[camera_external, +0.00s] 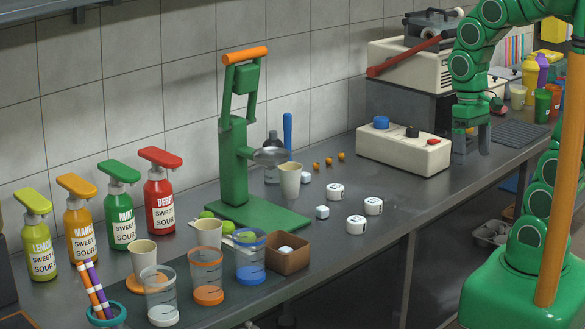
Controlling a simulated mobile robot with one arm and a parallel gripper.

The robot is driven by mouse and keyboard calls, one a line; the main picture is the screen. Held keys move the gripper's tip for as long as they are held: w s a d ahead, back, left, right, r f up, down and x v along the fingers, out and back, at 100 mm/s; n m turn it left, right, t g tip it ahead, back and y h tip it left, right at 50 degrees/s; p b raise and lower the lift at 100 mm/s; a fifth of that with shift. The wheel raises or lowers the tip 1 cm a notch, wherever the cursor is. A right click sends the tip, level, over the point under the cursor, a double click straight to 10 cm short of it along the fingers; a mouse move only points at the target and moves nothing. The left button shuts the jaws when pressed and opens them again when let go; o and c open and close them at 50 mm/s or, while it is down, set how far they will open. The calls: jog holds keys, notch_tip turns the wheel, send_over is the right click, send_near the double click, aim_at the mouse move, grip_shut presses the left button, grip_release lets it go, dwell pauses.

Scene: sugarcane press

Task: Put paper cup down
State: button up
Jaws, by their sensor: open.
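A cream paper cup (290,181) stands upright beside the green hand press (235,150), near the press's round metal part. I cannot tell whether its bottom rests on the press base or on the counter behind. Two more cream paper cups stand further front: one (208,234) near the limes and one (143,258) by an orange coaster. My gripper (468,155) is open, pointing down at the right, just beyond the white control box. It is well apart from these cups, and nothing shows between its fingers.
The white box (405,148) with blue, black and red knobs stands between my gripper and the press. Several white round-topped pieces (356,224) lie mid-counter. Sweet-sour bottles (160,195) line the wall; clear measuring cups (207,275) stand in front. The counter's right front strip (425,195) is clear.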

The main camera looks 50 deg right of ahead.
jog(key=shift+n+h, duration=0.3)
jog(key=shift+n, duration=0.1)
jog(key=s, duration=0.1)
jog(key=s+d, duration=0.2)
jog(key=s, duration=0.1)
jog(key=shift+f, duration=0.4)
jog(key=shift+o, duration=0.2)
jog(key=w+d+t, duration=0.1)
jog(key=w+d, duration=0.2)
jog(key=w, duration=1.7)
jog(key=w+d+t, duration=0.1)
jog(key=w+d, duration=0.3)
jog(key=w, duration=1.6)
notch_tip(320, 180, down, 10)
jog(key=shift+s, duration=0.15)
jog(key=shift+a+r, duration=0.1)
